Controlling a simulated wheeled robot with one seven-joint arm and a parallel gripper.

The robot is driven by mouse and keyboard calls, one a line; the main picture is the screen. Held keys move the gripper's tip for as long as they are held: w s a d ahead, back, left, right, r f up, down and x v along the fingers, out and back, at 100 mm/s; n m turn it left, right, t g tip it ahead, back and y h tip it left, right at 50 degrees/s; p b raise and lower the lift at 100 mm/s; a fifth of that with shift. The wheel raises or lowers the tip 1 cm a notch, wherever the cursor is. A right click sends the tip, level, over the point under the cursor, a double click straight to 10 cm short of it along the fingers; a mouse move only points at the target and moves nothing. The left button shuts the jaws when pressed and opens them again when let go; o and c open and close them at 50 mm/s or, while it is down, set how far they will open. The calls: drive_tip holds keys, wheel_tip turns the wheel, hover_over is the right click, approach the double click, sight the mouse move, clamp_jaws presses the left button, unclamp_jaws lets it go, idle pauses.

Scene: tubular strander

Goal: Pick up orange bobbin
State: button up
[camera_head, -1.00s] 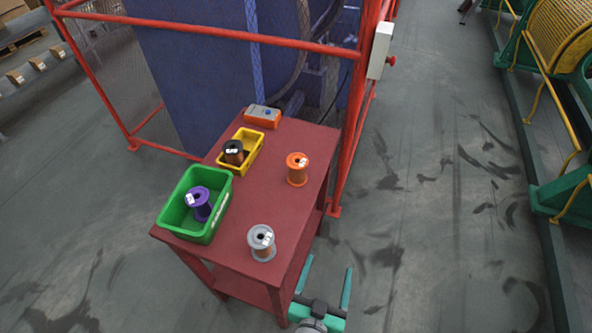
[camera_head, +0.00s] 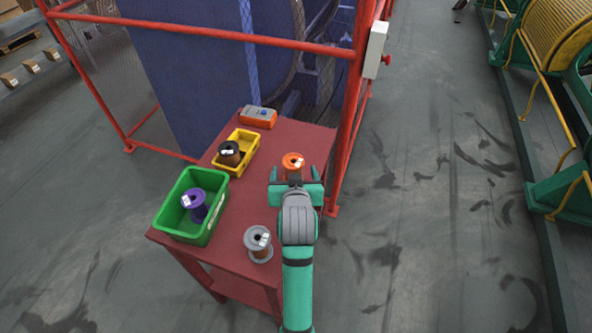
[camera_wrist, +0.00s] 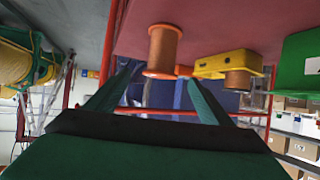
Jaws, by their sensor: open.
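The orange bobbin (camera_head: 293,161) stands upright on the red table, toward its right side. Its lower part is hidden behind my gripper in the head view. My gripper (camera_head: 293,174) is open, with one finger on each side of the bobbin's near side. In the wrist view the picture is upside down. The bobbin (camera_wrist: 164,50) appears ahead, between the directions of the two open fingers (camera_wrist: 158,84). Nothing is held, and I cannot tell how far the fingertips are from the bobbin.
The red table (camera_head: 290,135) also holds a grey bobbin (camera_head: 258,243) at the front, a green bin (camera_head: 176,186) with a purple bobbin (camera_head: 194,205), a yellow bin (camera_head: 247,139) with a black-topped bobbin (camera_head: 229,152), and an orange device (camera_head: 258,117). A red post (camera_head: 352,110) stands right behind.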

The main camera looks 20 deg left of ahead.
sight(291, 165)
drive_tip(key=shift+w+a+r, duration=0.1)
drive_tip(key=shift+a+r, duration=0.1)
drive_tip(key=shift+a, duration=0.15)
drive_tip(key=shift+w+a+f, duration=0.15)
drive_tip(key=shift+w+a, duration=0.1)
drive_tip(key=shift+w, duration=0.05)
drive_tip(key=x, duration=0.4)
drive_tip(key=shift+w+f, duration=0.1)
drive_tip(key=shift+d+x, duration=0.15)
drive_tip(key=shift+x, duration=1.25)
drive_tip(key=shift+d+x, duration=0.15)
drive_tip(key=shift+x, duration=1.3)
drive_tip(key=shift+w, duration=0.15)
drive_tip(key=shift+c, duration=0.5)
drive_tip(key=shift+r, duration=0.2)
drive_tip(key=c, duration=1.5)
